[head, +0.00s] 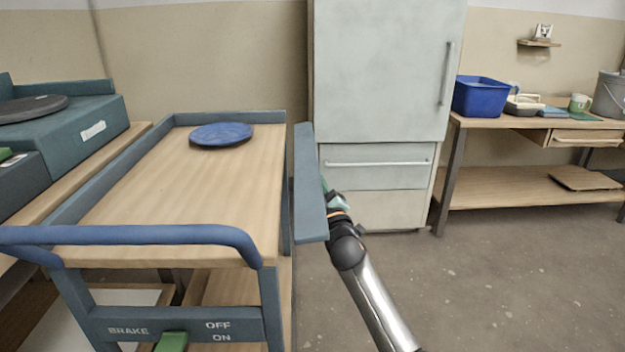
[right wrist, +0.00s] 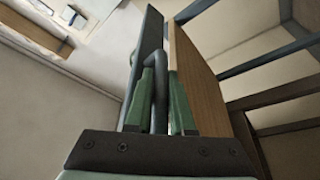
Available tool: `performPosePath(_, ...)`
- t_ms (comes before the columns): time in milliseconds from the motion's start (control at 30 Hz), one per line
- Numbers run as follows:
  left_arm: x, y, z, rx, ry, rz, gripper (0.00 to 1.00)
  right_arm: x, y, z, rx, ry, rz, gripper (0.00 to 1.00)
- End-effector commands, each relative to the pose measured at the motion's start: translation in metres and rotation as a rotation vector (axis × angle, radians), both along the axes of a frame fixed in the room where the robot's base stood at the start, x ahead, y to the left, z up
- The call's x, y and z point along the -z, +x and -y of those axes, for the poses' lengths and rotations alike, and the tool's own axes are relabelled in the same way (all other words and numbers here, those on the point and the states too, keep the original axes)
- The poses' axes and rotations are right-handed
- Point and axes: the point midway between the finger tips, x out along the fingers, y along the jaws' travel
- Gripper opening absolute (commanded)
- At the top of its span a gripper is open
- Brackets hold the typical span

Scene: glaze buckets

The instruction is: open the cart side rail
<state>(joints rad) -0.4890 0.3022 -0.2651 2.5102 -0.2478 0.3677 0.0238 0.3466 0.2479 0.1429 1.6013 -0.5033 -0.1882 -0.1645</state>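The cart (head: 180,190) has a wooden top in a blue-grey frame. Its side rail (head: 308,190) is a long blue-grey panel along the right side, set slightly out from the tabletop edge. The rail also shows in the right wrist view (right wrist: 149,45) as a dark panel beside the wooden board (right wrist: 190,70). My right gripper (head: 326,193) is at the rail's outer side, partly hidden by it. In the right wrist view its green fingers (right wrist: 160,95) are closed around a curved grey handle (right wrist: 159,78). My left gripper is not in view.
A blue disc (head: 221,134) lies on the cart top. A blue push bar (head: 140,235) and green brake pedal (head: 172,341) are at its near end. A pale cabinet (head: 385,70) stands behind. A workbench (head: 530,122) is at right, with open floor (head: 500,270) before it.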

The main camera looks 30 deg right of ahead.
Motion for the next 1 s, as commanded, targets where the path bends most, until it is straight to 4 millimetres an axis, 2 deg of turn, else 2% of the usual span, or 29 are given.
performPosePath(100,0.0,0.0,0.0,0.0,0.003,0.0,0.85,-0.001,0.0,0.0,0.0,-0.001,0.003,0.32)
performPosePath(333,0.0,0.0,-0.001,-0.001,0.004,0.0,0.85,-0.001,-0.001,0.0,-0.001,-0.002,0.002,0.32)
performPosePath(467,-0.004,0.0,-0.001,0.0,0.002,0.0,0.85,0.001,-0.01,-0.003,-0.001,-0.001,0.001,0.32)
performPosePath(1000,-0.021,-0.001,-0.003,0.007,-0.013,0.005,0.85,0.027,-0.099,-0.027,0.001,0.001,-0.002,0.32)
